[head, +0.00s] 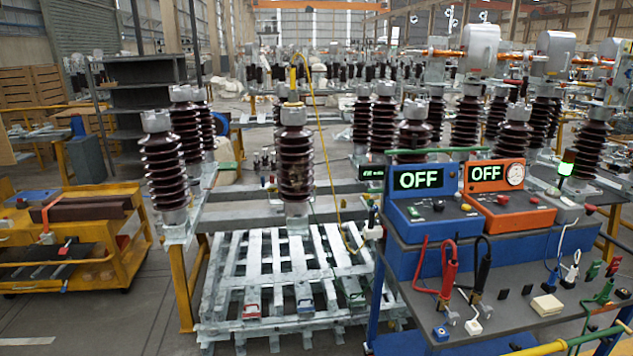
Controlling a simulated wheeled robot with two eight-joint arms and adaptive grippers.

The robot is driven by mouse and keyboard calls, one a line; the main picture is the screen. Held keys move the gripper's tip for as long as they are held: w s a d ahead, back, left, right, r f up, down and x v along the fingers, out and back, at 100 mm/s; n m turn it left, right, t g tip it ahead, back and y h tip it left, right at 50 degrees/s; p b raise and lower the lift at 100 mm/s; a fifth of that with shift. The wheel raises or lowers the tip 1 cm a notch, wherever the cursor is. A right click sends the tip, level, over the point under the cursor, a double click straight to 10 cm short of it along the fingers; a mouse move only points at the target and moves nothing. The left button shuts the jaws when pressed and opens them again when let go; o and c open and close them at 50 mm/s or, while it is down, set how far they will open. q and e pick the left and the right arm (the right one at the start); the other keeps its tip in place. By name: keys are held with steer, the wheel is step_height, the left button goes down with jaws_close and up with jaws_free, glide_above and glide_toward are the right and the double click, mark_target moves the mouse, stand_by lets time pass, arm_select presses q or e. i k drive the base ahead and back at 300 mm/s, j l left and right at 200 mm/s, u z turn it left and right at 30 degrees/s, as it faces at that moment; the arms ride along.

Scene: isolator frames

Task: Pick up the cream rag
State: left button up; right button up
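A small cream, folded-looking piece (547,305), which looks like the cream rag, lies flat on the grey top of the test bench (520,326) at the lower right. It is small in the picture, so its cloth texture is hard to make out. Nothing covers it. Neither of my grippers is in the head view.
Blue (425,208) and orange (505,205) test boxes reading OFF stand behind it. Red and black leads (482,270) hang to its left; green clips (604,292) lie to its right. A metal pallet (290,270) and yellow cart (120,262) stand further left.

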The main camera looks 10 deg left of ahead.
mark_target(545, 306)
steer(key=i+l+u, duration=0.1)
steer(key=l, duration=0.3)
steer(key=i+l, duration=0.25)
steer(key=l, duration=0.15)
steer(key=i+l+u, duration=0.15)
steer(key=l, duration=0.25)
steer(key=i+l, duration=0.15)
steer(key=l, duration=0.25)
steer(key=i+l+u, duration=0.15)
steer(key=l, duration=0.3)
steer(key=i+l+u, duration=0.1)
steer(key=l, duration=0.3)
